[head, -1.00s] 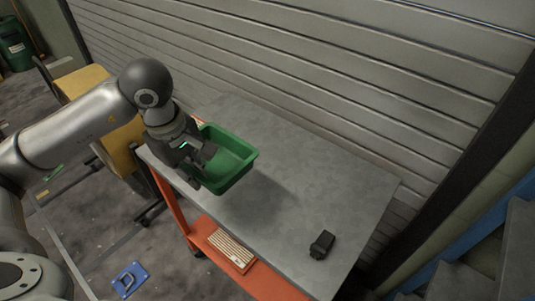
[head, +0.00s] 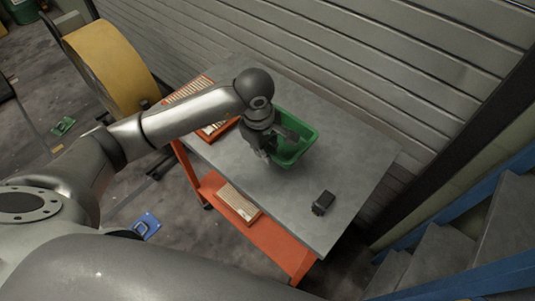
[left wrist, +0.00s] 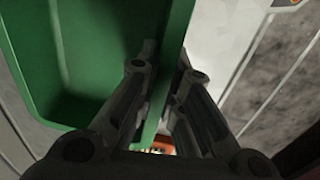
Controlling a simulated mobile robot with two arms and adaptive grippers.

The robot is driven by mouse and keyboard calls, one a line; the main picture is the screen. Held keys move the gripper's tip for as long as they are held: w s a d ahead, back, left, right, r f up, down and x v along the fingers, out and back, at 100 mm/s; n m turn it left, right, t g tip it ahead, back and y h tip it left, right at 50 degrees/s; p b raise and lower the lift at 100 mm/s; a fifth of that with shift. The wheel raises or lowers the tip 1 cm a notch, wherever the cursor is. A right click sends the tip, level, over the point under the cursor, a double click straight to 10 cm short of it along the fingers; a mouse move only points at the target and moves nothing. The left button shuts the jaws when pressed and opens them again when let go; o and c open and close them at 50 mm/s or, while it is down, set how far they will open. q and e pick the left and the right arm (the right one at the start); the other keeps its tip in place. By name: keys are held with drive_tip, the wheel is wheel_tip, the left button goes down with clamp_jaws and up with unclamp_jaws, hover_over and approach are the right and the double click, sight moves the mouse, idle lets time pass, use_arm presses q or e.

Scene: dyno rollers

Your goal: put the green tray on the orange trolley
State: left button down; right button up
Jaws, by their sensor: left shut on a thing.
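The green tray (head: 303,146) is over the grey top of the orange trolley (head: 238,172), toward the wall side. I cannot tell if its base touches the top. My left gripper (head: 272,152) is shut on the near-left wall of the tray. In the left wrist view the two fingers (left wrist: 160,75) straddle the tray's wall, with the green inside (left wrist: 75,40) to the left. The tray looks empty where it shows; the arm hides part of it. My right gripper is not in view.
A small black object (head: 323,202) lies on the trolley top, right of the tray. A slatted orange-framed item (head: 217,128) lies at its left end, another slatted item (head: 240,203) on the lower shelf. A slatted wall stands behind; blue-edged stairs (head: 480,225) are at right.

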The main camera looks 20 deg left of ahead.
use_arm(q)
drive_tip(key=f+p, duration=0.1)
drive_tip(key=f, duration=0.2)
drive_tip(key=shift+w+d+p, duration=0.1)
drive_tip(key=shift+d+p, duration=0.25)
drive_tip(key=shift+f, duration=0.45)
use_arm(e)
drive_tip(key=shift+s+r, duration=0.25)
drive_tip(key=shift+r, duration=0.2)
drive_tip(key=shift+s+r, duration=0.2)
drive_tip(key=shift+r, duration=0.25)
use_arm(q)
drive_tip(key=shift+f, duration=0.1)
drive_tip(key=c, duration=2)
unclamp_jaws()
drive_tip(key=shift+f, duration=0.1)
drive_tip(key=o, duration=0.4)
drive_tip(key=shift+o, duration=0.2)
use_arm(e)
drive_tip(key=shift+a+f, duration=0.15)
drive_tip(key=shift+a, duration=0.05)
